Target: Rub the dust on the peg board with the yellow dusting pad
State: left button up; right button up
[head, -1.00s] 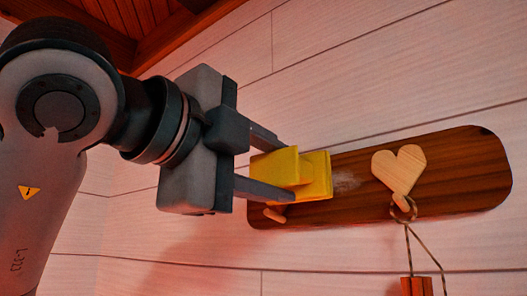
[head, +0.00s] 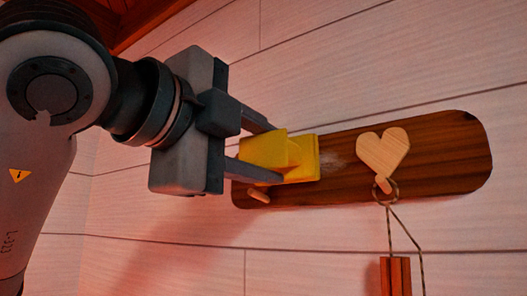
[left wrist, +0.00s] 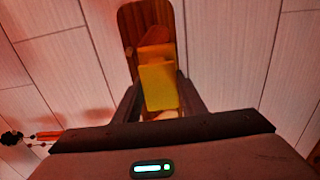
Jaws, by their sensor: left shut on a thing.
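The peg board (head: 440,160) is a dark wooden plank with rounded ends on the pale plank wall; its end also shows in the left wrist view (left wrist: 133,14). The pad's face looks against the board or very close; I cannot tell which. The pad also shows between the fingers in the left wrist view (left wrist: 160,88). My right gripper is not in view.
A heart-shaped wooden peg (head: 383,153) sticks out right of the dust. A cord (head: 405,225) hangs from it with a reddish wooden piece (head: 396,277) below. A small peg (head: 259,195) sits under my lower finger. The wall above the board is clear.

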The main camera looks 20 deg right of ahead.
aim_at(308, 155)
pick_arm(q)
jog(key=shift+b+x, duration=0.35)
jog(key=shift+x, duration=0.6)
jog(key=shift+s, duration=0.15)
jog(key=shift+s+d+f+b, duration=0.15)
jog(key=shift+s+d+b, duration=0.6)
jog(key=shift+b, duration=0.3)
jog(key=shift+s+d+b, duration=0.25)
jog(key=shift+s+b, duration=0.15)
jog(key=shift+s, duration=0.2)
jog(key=shift+s+d, duration=0.15)
jog(key=shift+s, duration=0.1)
